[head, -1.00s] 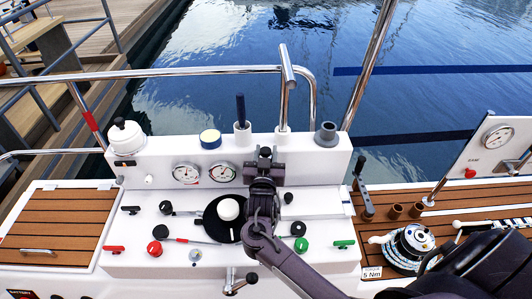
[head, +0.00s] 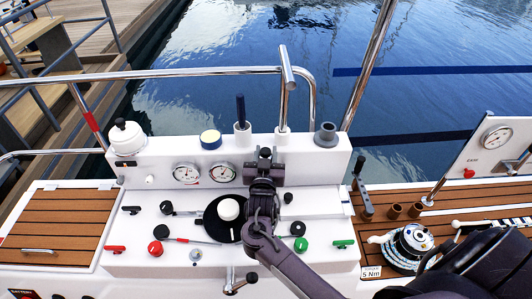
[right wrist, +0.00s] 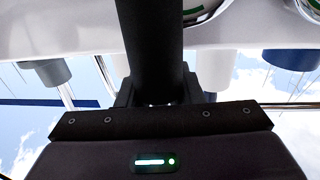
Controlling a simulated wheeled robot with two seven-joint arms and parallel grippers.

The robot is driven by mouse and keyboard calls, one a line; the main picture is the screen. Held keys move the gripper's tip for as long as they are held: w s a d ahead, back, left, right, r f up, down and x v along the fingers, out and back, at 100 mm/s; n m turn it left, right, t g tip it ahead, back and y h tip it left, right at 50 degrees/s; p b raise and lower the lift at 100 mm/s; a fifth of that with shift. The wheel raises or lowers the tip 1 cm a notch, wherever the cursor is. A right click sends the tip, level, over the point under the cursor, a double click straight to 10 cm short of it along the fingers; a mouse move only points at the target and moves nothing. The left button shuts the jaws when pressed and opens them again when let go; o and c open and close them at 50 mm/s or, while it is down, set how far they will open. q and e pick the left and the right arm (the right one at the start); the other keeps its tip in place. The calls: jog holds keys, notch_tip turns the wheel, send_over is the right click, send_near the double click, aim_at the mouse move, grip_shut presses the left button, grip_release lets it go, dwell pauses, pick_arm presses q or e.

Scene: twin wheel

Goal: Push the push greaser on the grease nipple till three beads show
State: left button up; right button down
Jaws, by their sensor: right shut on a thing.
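My right gripper (head: 264,170) is over the white console, in front of its raised back part. In the right wrist view it is shut on a dark cylinder (right wrist: 150,40), which looks like the push greaser and runs away from the jaws. In the head view only a small black end of the push greaser (head: 265,151) shows between the jaws. My gripper and arm hide its lower part. The grease nipple and any beads of grease cannot be made out in either view. My left gripper is not in view.
The white console (head: 140,201) carries two gauges (head: 187,173), a black disc with a white knob (head: 228,209), and red and green levers. A winch (head: 414,240) is at right.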

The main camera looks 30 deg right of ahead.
jog(key=shift+f+p, duration=0.15)
jog(key=shift+p, duration=0.2)
jog(key=shift+r, duration=0.2)
jog(key=shift+r, duration=0.15)
jog(key=shift+f, duration=0.3)
dwell(0.4)
jog(key=shift+s+f, duration=0.1)
jog(key=shift+f, duration=0.05)
dwell(0.8)
jog(key=shift+p, duration=0.3)
